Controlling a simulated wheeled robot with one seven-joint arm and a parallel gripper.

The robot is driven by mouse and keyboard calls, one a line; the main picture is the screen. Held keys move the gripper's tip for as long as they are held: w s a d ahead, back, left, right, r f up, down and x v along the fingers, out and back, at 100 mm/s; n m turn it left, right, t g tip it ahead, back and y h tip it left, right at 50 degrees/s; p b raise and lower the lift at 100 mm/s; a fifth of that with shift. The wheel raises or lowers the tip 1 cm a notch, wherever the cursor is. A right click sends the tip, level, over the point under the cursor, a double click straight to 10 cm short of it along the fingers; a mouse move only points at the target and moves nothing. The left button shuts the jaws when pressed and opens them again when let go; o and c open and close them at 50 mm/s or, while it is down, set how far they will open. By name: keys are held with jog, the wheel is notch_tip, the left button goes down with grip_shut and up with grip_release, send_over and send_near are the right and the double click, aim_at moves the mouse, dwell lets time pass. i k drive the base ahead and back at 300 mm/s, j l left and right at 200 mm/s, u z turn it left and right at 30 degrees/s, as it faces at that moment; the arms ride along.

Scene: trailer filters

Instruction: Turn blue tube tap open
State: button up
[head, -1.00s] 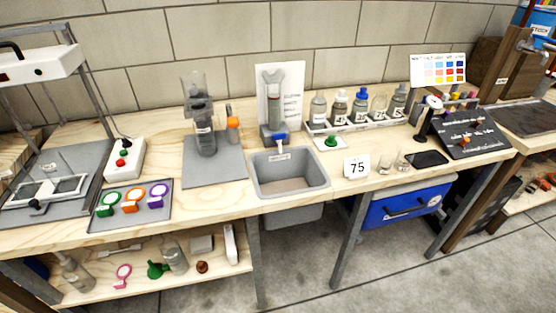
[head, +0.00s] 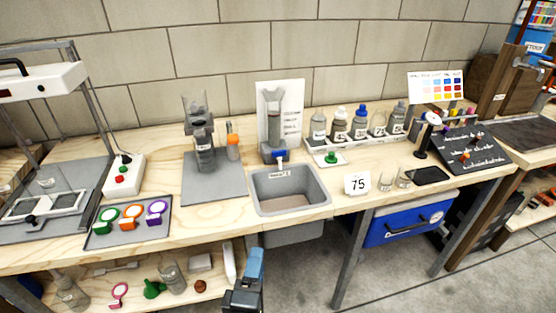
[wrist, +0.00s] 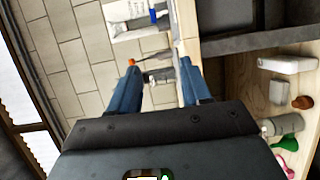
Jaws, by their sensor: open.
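A clear upright tube (head: 273,112) stands before a white card at the back of the bench. The small blue tap (head: 281,154) is at its foot, behind the grey sink (head: 318,201). The handle's exact angle is too small to tell. In the wrist view, the blue tap (wrist: 153,14) shows small near the top edge. My gripper (head: 255,250) is low in front of the bench, left of and below the sink, well apart from the tap. In the wrist view, my gripper (wrist: 160,68) has its two blue fingers spread with nothing held.
A grey mat (head: 212,185) with a tall cylinder (head: 204,150) stands left of the sink. A bottle rack (head: 345,142) is to the right, with a "75" card (head: 357,184) in front. The bench's front edge and lower shelf (head: 200,289) are near my gripper.

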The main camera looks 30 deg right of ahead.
aim_at(280, 152)
jog(key=i+l, duration=0.75)
jog(key=l, duration=0.2)
